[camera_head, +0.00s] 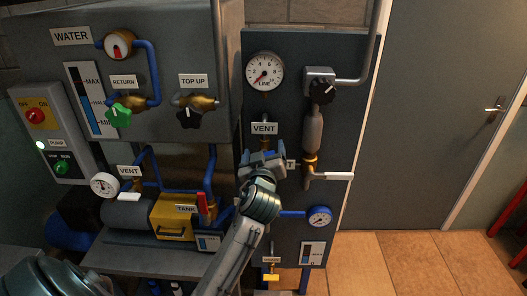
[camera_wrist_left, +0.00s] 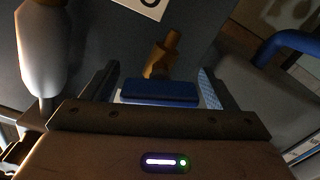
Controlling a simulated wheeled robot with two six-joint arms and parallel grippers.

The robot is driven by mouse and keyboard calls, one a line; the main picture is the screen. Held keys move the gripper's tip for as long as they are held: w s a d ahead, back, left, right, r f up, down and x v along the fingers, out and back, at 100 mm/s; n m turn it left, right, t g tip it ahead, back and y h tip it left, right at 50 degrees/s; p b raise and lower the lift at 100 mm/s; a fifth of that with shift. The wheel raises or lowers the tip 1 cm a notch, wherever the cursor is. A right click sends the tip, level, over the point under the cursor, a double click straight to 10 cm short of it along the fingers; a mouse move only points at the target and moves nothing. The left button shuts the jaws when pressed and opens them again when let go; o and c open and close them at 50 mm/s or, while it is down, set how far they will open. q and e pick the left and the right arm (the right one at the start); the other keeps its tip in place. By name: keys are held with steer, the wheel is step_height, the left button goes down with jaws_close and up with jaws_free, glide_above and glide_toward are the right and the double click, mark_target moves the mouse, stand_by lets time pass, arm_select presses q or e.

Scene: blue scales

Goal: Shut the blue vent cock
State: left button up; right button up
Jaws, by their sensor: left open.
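The blue vent cock's flat blue handle (camera_wrist_left: 160,93) lies crosswise between my left gripper's fingers in the left wrist view, with its brass body (camera_wrist_left: 162,58) just beyond. My left gripper (camera_wrist_left: 157,86) is open, one finger near each end of the handle, with gaps showing. In the head view, my left gripper (camera_head: 262,156) is at the grey panel just below the upper VENT label (camera_head: 264,129). It hides most of the cock there; a bit of brass (camera_head: 265,143) shows above it. My right gripper is not in view.
A grey vertical cylinder with a brass fitting (camera_head: 311,160) and a white lever (camera_head: 333,176) stand close to the right of my left gripper. The LINE gauge (camera_head: 265,72) is above. A yellow tank box (camera_head: 172,217) and blue pipes are left. Open floor (camera_head: 400,265) lies right.

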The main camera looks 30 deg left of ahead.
arm_select(q)
steer(key=c, duration=1)
steer(key=shift+m, duration=0.6)
steer(key=m+p, duration=0.1)
steer(key=m, duration=0.2)
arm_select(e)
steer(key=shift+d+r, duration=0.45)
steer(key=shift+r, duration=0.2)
arm_select(q)
steer(key=o, duration=1)
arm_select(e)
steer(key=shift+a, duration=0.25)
arm_select(q)
steer(key=b+v, duration=0.3)
steer(key=v, duration=0.8)
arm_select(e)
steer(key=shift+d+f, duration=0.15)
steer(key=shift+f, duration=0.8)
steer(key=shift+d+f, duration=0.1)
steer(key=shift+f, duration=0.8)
